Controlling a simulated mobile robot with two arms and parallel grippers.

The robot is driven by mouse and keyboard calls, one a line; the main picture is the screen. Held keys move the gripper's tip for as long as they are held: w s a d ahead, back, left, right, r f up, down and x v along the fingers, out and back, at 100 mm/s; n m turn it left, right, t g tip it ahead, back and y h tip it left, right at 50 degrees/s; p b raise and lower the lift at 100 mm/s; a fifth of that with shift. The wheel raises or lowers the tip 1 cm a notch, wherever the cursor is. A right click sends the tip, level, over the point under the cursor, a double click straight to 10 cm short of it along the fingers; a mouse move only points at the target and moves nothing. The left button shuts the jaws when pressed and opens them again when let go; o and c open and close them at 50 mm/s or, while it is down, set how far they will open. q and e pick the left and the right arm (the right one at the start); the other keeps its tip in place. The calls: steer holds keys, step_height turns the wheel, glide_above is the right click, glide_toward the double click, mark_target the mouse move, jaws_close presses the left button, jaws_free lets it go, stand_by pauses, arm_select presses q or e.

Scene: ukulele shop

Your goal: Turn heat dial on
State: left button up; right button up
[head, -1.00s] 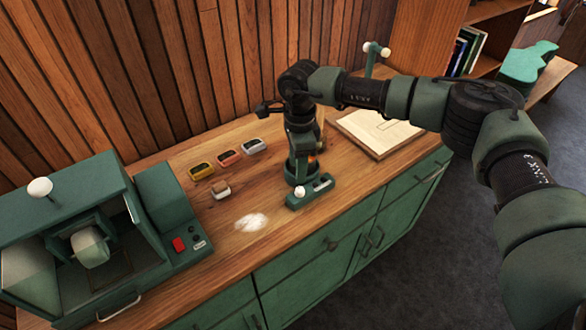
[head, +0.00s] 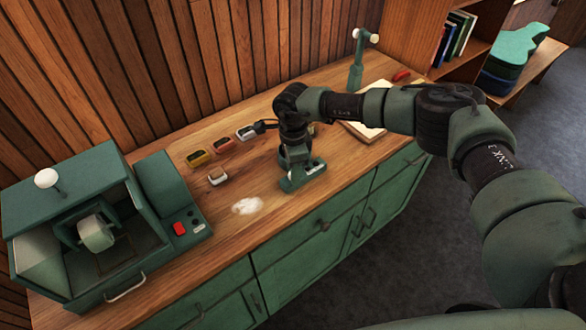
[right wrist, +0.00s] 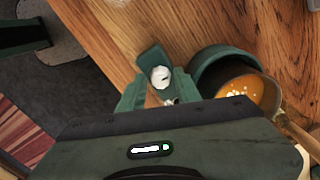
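A green heater base (head: 303,180) stands near the front edge of the wooden counter. In the right wrist view, its white round dial (right wrist: 160,77) sits on a green panel, beside a round green housing (right wrist: 217,66) and a pot of orange liquid (right wrist: 247,100). My right gripper (head: 288,158) is low over the base and hides the dial in the head view. In the right wrist view, its green fingers (right wrist: 160,92) are apart, around or just short of the dial; contact is unclear. My left gripper is out of view.
A green machine (head: 95,215) with a red switch stands at the left. A pale board (head: 364,131) and a green stand (head: 356,72) are behind my right arm.

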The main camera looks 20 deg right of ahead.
steer(key=c, duration=0.5)
jaws_close()
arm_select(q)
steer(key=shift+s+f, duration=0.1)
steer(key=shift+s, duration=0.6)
